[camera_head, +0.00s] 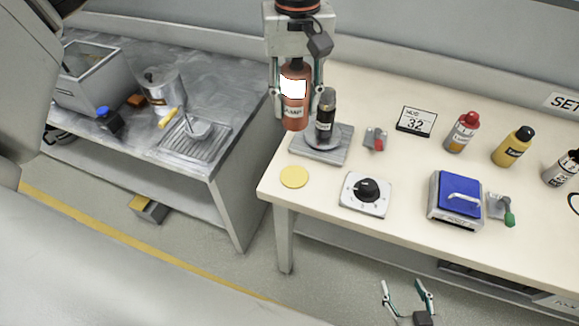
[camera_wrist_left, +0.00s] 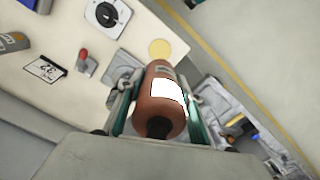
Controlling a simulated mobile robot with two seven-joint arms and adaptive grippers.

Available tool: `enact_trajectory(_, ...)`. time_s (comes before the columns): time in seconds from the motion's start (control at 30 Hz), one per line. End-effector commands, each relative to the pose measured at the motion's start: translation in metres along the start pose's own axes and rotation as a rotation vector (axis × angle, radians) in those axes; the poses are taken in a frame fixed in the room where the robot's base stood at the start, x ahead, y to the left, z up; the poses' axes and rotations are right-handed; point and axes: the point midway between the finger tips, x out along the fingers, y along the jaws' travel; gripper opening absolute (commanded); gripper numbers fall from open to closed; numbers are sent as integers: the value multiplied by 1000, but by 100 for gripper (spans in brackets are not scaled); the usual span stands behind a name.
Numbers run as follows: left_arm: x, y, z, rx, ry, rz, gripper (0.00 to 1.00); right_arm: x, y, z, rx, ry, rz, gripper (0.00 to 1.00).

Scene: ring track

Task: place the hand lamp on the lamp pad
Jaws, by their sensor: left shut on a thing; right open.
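The hand lamp (camera_head: 295,117) is a red-brown cylinder with a white panel and a dark top. My left gripper (camera_head: 299,97) is shut around it and holds it upright above the bench's left end. The lamp also shows between the fingers in the left wrist view (camera_wrist_left: 159,112). A flat yellow disc (camera_head: 294,177), which looks like the lamp pad, lies bare near the bench's front left corner. It also shows beyond the lamp in the left wrist view (camera_wrist_left: 160,48). My right gripper (camera_head: 404,290) is open and empty, low in front of the bench.
A dark cylinder (camera_head: 326,117) stands on a grey plate (camera_head: 320,153) close beside the lamp. A dial box (camera_head: 364,195) sits right of the disc. A blue-lidded box (camera_head: 457,198) and several bottles stand further right. A metal counter (camera_head: 190,70) is left, across a gap.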

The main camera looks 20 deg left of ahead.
Motion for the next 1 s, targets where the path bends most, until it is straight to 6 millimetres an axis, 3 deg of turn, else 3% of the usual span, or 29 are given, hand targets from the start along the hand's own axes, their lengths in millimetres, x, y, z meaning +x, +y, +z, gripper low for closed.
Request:
enact_trajectory(0.1, 32, -1, 1, 0, -6, -3, 8, 1, 0, 3, 0, -2, 0, 54)
enact_trajectory(0.5, 123, -1, 1, 0, -4, -1, 8, 2, 0, 6, 0, -5, 0, 54)
enact_trajectory(0.83, 150, -1, 1, 0, -2, -1, 8, 2, 0, 6, 0, -5, 0, 54)
enact_trajectory(1.0, 173, -1, 1, 0, -3, -1, 8, 2, -1, 7, 0, -6, -1, 54)
